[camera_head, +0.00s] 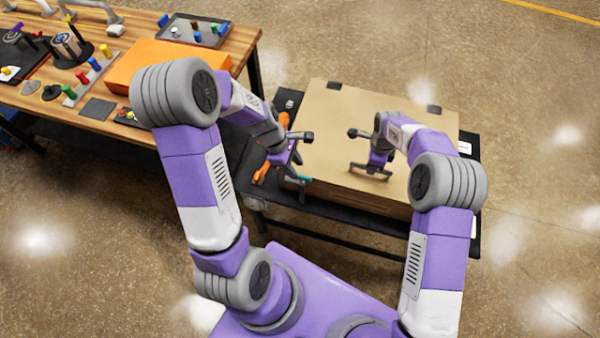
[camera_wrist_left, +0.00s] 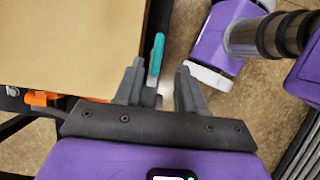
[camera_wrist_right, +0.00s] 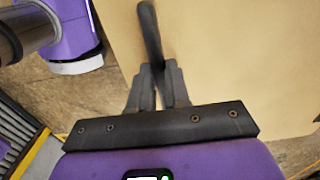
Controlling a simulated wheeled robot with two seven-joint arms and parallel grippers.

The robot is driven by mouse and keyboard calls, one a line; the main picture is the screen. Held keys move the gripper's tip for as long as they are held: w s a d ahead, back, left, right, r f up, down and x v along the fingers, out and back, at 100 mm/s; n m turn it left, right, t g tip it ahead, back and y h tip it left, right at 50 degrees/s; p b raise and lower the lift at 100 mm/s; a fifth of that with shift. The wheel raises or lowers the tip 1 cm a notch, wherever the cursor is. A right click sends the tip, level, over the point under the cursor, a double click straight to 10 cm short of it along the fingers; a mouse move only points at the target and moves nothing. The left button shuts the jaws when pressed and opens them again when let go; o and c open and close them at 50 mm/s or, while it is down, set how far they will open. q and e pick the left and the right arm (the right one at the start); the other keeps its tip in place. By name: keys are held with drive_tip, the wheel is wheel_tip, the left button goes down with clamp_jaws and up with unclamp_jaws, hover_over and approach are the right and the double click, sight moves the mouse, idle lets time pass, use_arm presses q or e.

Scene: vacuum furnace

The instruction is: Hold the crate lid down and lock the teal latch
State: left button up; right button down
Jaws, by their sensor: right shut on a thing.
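The crate (camera_head: 390,203) has a flat tan lid (camera_head: 340,125) that lies on it and looks closed. My right gripper (camera_head: 378,165) is shut on the black lid handle (camera_head: 372,170) near the front edge. The handle bar also runs out from between the fingertips in the right wrist view (camera_wrist_right: 149,28). The teal latch (camera_wrist_left: 156,58) stands beside the crate's side edge in the left wrist view. My left gripper (camera_wrist_left: 162,85) is open, with the latch between its fingers and closer to the left finger. In the head view the latch (camera_head: 302,179) is partly hidden by the left gripper.
The crate sits on a low dark table (camera_head: 330,217). Orange tools (camera_head: 262,172) lie at its left edge, close to my left gripper. A wooden workbench (camera_head: 110,125) with an orange box (camera_head: 160,68) and a tray (camera_head: 195,32) stands at the upper left. Floor is clear at right.

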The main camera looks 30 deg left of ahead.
sight(302, 177)
use_arm(q)
drive_tip(key=shift+x, duration=2.3)
drive_tip(key=shift+s, duration=0.1)
clamp_jaws()
